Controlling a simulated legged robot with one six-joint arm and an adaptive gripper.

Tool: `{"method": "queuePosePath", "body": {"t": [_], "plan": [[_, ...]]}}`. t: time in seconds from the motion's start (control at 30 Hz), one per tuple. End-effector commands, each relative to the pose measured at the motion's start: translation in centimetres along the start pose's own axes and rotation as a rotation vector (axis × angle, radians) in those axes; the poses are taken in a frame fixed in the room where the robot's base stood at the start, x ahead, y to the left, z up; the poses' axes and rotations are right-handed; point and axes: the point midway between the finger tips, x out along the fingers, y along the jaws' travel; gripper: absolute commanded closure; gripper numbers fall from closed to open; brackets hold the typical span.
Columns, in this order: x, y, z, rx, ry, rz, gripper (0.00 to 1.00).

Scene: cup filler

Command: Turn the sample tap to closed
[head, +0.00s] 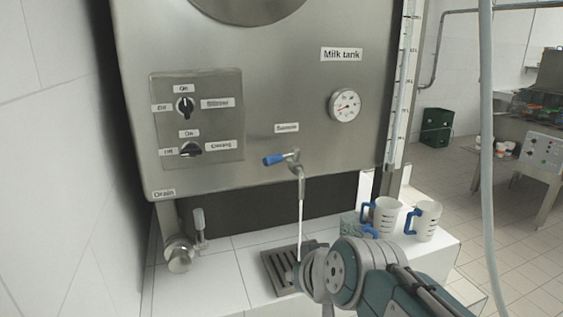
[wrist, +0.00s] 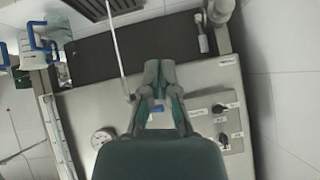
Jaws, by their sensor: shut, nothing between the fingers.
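The sample tap (head: 298,172) sticks out of the tank front under its small label, with a blue lever (head: 274,160) pointing left. A thin white stream (head: 300,225) runs from its spout down to the drain grate (head: 275,268). In the wrist view, which is upside down, my gripper (wrist: 160,66) is shut and empty, its fingertips together. The blue lever (wrist: 157,103) shows through the gap between the fingers, behind them; I cannot tell the distance. The stream (wrist: 116,45) runs beside the fingers. In the head view my arm's lower-right links show, but the fingertips cannot be made out.
The steel milk tank (head: 240,60) carries a switch panel (head: 220,88) and a dial gauge (head: 345,104). Jugs with blue handles (head: 385,214) stand right of the grate. A drain valve (head: 180,255) is at lower left. A hose (head: 487,130) hangs on the right.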

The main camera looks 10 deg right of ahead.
Motion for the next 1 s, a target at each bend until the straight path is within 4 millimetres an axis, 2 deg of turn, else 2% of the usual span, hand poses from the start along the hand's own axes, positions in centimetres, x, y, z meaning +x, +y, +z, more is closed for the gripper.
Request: {"method": "queuePosePath", "body": {"t": [0.03,0.13,0.2,0.27,0.47,0.63,0.77,1.0], "plan": [[-0.4,0.7,1.4,0.031,-0.046,0.013,1.0],[-0.9,1.6,3.7,0.126,-0.14,0.018,1.0],[-1.0,1.8,4.2,0.236,-0.193,-0.004,1.0],[-0.9,1.7,3.6,0.319,-0.208,-0.036,1.0],[-0.2,1.4,-0.4,0.55,-0.185,-0.163,1.0],[0.5,1.9,-5.1,0.728,-0.118,-0.276,1.0],[0.8,3.0,-8.9,0.857,-0.051,-0.362,1.0],[1.1,6.4,-15.7,1.075,0.093,-0.516,1.0]]}}
